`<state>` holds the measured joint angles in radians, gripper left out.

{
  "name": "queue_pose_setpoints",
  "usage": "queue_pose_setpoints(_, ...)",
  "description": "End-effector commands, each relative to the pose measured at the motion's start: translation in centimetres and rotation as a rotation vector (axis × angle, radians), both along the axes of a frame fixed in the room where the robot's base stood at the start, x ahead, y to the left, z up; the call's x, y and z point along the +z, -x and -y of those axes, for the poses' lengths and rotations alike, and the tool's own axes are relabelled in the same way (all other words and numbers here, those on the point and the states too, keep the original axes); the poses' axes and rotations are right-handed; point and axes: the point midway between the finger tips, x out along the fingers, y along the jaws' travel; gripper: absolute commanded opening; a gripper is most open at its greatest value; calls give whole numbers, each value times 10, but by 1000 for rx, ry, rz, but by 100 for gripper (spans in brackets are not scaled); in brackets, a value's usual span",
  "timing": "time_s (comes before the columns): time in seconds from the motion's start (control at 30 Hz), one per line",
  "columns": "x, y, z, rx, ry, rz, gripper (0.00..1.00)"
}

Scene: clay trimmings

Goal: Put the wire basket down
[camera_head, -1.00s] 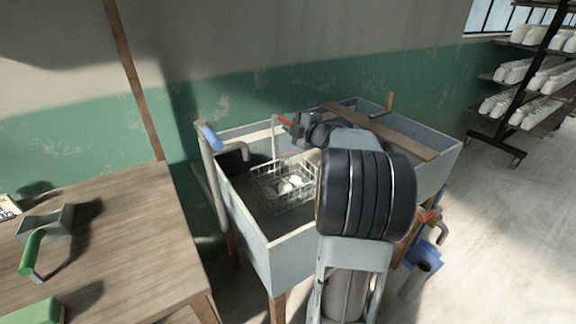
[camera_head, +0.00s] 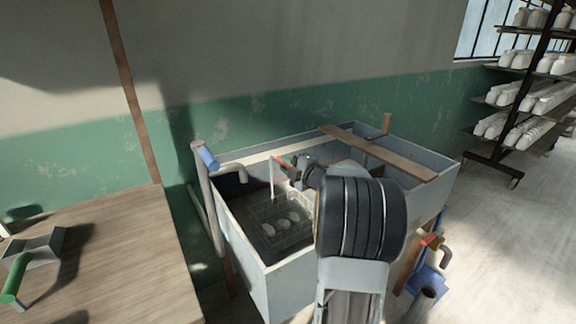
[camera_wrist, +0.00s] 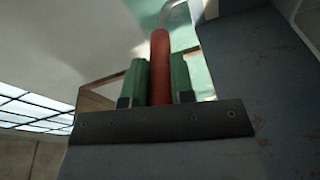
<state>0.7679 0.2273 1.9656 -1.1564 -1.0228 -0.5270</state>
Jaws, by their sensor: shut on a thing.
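The wire basket (camera_head: 262,212) is inside the left basin of the grey sink (camera_head: 262,262), with several pale lumps in it. It looks level and sits low in shadow; I cannot tell whether its underside touches the basin floor. Its upright rod rises to a red grip (camera_head: 284,162). My gripper (camera_head: 291,166) is at that grip, above the basin. In the wrist view, the green fingers of my gripper (camera_wrist: 157,76) are shut on the red grip (camera_wrist: 160,50). The basket body is hidden there.
A wooden board (camera_head: 378,152) lies across the sink's right part. A blue-ended pipe (camera_head: 209,158) stands at the sink's left corner. A wooden table (camera_head: 120,250) is at left, and a rack of white pots (camera_head: 525,90) at right. Open floor lies at right.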

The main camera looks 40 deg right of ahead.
Motion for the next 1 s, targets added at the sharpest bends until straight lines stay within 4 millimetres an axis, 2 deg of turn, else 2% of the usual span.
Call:
queue_pose_setpoints(0.07,-1,0,0,0,2,3,0)
queue_pose_setpoints(0.1,-2,0,0,0,0,0,25)
queue_pose_setpoints(0.33,-2,0,0,0,0,0,47)
queue_pose_setpoints(0.67,3,0,0,0,0,0,48)
queue_pose_setpoints(0.77,2,12,3,-3,1,1,48)
queue_pose_setpoints(1.0,3,58,9,-5,2,0,48)
